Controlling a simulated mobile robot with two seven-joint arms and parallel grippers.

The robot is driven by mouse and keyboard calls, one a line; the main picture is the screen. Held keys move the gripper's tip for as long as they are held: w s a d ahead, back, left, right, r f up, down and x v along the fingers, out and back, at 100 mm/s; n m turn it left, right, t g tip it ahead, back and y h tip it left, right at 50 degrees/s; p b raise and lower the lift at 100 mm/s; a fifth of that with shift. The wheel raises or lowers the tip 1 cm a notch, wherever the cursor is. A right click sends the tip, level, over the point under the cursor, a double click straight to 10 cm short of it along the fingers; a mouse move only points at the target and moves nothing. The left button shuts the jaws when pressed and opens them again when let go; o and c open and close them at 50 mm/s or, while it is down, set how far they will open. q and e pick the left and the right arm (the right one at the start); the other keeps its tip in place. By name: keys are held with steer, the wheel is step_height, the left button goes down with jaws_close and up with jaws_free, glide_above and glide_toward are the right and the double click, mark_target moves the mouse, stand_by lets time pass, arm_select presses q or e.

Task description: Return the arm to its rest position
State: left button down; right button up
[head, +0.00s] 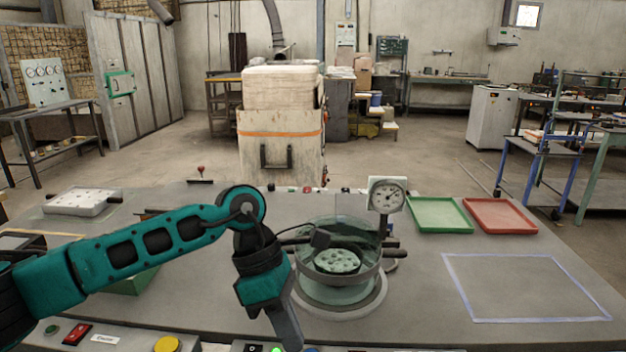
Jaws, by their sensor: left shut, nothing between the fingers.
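My left arm comes in from the left, with its teal elbow raised and its forearm hanging down in front of the table's middle. My left gripper (288,332) points down near the table's front edge, shut and empty. It is just left of and in front of a round clear vessel (345,294), apart from its base as far as I can tell. A pale green perforated piece (337,261) shows inside the vessel. A dark handle (395,253) sticks out at the vessel's right. My right gripper is not in view.
A dial gauge (386,195) stands behind the vessel. A green tray (440,230) and a red tray (500,231) lie at the back right. A white-outlined square (525,318) at the right is empty. A white block with holes (82,202) lies far left. Buttons line the front edge.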

arm_select(q)
steer(key=s+d+r+n+h, duration=0.3)
steer(key=d+n+h, duration=0.2)
steer(key=d+h, duration=0.2)
steer(key=s+d+r+n+h, duration=0.2)
steer(key=s+d+n+h, duration=0.15)
steer(key=d+h, duration=0.3)
steer(key=w+a+f+n+t+y, duration=0.25)
steer(key=a+n+t, duration=0.35)
steer(key=n, duration=0.5)
steer(key=w+a+f+n+t+y+p, duration=0.1)
steer(key=w+a+f+n+t+y, duration=0.2)
steer(key=n+t, duration=0.6)
steer(key=w+a+f+n+t+y, duration=0.15)
steer(key=a+f+n+t, duration=0.3)
steer(key=n, duration=0.75)
steer(key=s+a+f+n+g+y, duration=0.2)
steer(key=s+a+f+n+y, duration=0.2)
steer(key=f, duration=0.4)
steer(key=s+a+f+n+g+y, duration=0.3)
steer(key=s+a+f+n+y, duration=0.1)
steer(key=s+a+f+n, duration=0.3)
step_height(320, 180, down, 3)
steer(key=shift+s+a+r+y, duration=0.2)
steer(key=shift+s+a+y, duration=0.15)
steer(key=shift+s+a, duration=0.6)
